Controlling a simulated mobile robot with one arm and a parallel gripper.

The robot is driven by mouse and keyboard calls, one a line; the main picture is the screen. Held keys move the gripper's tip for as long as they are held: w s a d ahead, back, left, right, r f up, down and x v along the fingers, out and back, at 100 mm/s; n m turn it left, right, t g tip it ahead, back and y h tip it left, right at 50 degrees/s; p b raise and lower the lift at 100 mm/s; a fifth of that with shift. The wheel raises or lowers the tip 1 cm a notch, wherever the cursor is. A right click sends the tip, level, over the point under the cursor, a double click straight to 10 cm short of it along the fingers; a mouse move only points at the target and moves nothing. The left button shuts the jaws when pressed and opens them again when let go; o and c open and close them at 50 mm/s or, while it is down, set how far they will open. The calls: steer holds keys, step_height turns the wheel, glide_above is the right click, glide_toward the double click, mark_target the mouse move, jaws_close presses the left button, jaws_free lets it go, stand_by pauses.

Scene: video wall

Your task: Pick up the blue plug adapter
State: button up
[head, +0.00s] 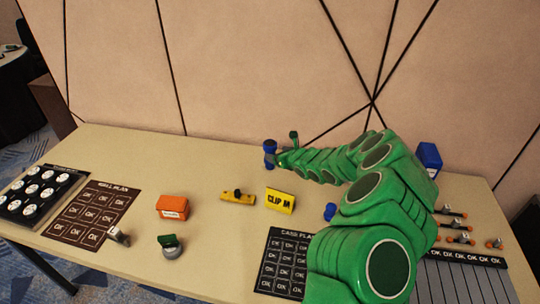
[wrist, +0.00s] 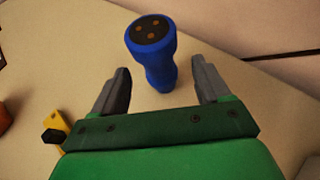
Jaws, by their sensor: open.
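The blue plug adapter (wrist: 160,62) stands upright on the table, a waisted blue cylinder with brass dots on its dark round top. In the head view it shows as a small dark-blue shape (head: 269,154) at the tip of my green arm, near the table's back. My gripper (wrist: 162,74) is open, one grey finger on each side of the adapter's lower part. Gaps show between both fingers and the adapter, whose top lies beyond the fingertips in the wrist view. In the head view my gripper (head: 281,158) is small and partly merged with the arm.
A yellow "CLIP IN" block (head: 280,200), a yellow piece with a black knob (head: 238,197) and an orange box (head: 173,207) stand left of my arm. A blue piece (head: 330,211) and a blue box (head: 428,157) are beside it. The wall is behind the table.

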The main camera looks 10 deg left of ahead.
mark_target(273, 153)
steer(key=shift+s+f+x, duration=0.1)
steer(key=shift+f+x, duration=0.05)
steer(key=shift+x, duration=1)
steer(key=shift+s+f+x, duration=0.15)
steer(key=shift+x, duration=1.95)
steer(key=shift+r, duration=0.15)
steer(key=c, duration=1.1)
steer(key=shift+r, duration=0.1)
steer(key=shift+c, duration=0.2)
